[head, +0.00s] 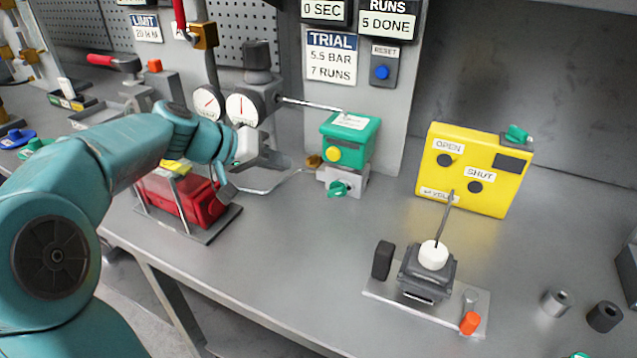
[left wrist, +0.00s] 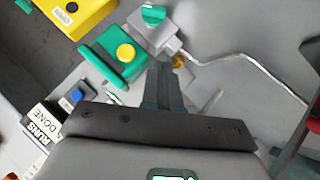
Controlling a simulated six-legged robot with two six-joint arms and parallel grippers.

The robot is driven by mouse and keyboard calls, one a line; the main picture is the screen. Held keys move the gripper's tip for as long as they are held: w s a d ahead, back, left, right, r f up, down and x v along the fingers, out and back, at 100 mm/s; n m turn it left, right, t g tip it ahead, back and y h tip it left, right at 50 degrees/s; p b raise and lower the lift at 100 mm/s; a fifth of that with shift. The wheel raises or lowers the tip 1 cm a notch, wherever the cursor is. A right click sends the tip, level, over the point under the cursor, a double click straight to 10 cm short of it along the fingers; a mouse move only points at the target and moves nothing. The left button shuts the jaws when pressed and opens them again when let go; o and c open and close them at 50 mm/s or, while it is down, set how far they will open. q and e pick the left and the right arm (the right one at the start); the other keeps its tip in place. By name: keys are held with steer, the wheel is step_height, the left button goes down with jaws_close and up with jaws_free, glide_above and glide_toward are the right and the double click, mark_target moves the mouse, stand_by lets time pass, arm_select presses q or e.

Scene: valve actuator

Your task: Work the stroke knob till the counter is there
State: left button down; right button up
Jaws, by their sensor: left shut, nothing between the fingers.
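The counter plate (head: 388,22) reads RUNS 5 DONE. The trial sign (head: 331,56) reads 5.5 BAR, 7 RUNS. A green valve block (head: 349,138) has a round yellow knob (head: 333,154) on its front; I cannot tell for sure that this is the stroke knob. The block and its yellow knob also show in the left wrist view (left wrist: 125,53). A green tap (head: 340,189) sits on the grey fitting below. My left gripper (head: 282,160) is shut and empty, left of the block and apart from it. Its fingers (left wrist: 163,72) point toward the block. My right gripper is not in view.
Two gauges (head: 243,108) stand behind my left wrist, with a rod running to the green block. A red unit (head: 185,200) lies below my arm. A yellow box (head: 475,168) and a white-capped actuator (head: 428,270) stand right. The front middle of the bench is clear.

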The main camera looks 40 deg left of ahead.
mark_target(330, 190)
arm_select(q)
steer(key=x, duration=0.7)
steer(key=shift+d+f, duration=0.15)
steer(key=shift+d, duration=0.05)
steer(key=shift+w+d+f, duration=0.25)
steer(key=shift+d+f, duration=0.1)
steer(key=shift+f, duration=0.25)
steer(key=shift+w+d+f, duration=0.25)
steer(key=shift+d+f, duration=0.1)
steer(key=shift+f, duration=0.25)
steer(key=shift+d+f+b, duration=0.3)
steer(key=shift+d+f, duration=0.1)
steer(key=shift+w+f, duration=0.15)
steer(key=shift+f, duration=0.05)
